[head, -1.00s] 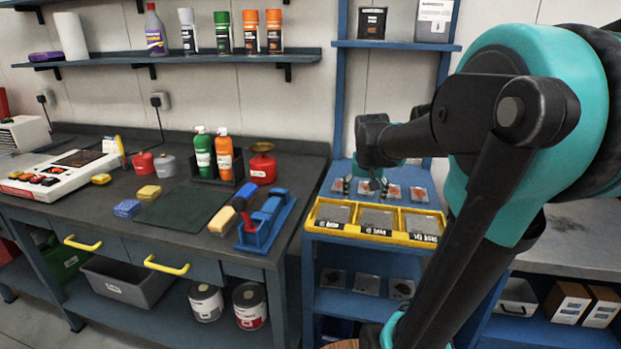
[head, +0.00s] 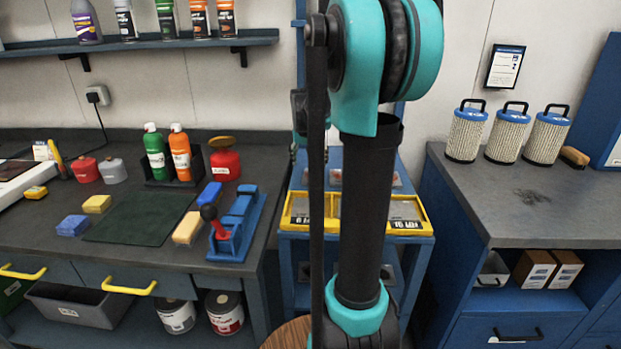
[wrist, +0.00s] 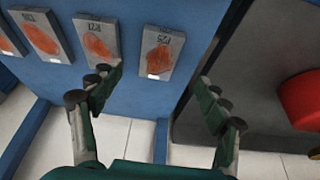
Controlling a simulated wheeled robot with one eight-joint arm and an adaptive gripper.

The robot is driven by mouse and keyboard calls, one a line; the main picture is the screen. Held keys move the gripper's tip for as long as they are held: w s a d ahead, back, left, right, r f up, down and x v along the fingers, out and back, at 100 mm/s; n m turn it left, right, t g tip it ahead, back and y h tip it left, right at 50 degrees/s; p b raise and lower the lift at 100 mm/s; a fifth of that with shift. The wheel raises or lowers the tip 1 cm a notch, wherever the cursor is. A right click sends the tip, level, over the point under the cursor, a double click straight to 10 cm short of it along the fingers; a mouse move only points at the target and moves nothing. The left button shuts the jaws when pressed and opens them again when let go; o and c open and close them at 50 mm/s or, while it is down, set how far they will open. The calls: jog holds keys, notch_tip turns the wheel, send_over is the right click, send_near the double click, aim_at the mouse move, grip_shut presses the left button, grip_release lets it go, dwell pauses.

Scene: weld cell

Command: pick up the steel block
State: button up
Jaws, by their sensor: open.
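I cannot pick out the steel block with certainty in either view. My gripper (wrist: 160,83) is open and empty in the wrist view, its two dark green fingers spread apart. It is above the gap between a blue shelf surface (wrist: 110,99) and a dark bench. Grey flat pieces with orange patches, among them one at the right end of the row (wrist: 159,54), lie on the blue surface just beyond the left finger. In the head view my arm covers much of the blue rack, and the gripper is hidden there.
A yellow tray (head: 408,230) sits on the blue rack. The left bench holds a blue clamp fixture (head: 237,228), a green mat (head: 140,225), a tan block (head: 187,228) and bottles. A red container (wrist: 303,98) stands on the bench. Filters (head: 467,134) stand on the right bench.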

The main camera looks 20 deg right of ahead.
aim_at(311, 175)
jog(key=shift+x, duration=3.6)
jog(key=shift+w+d+r, duration=0.15)
grip_shut()
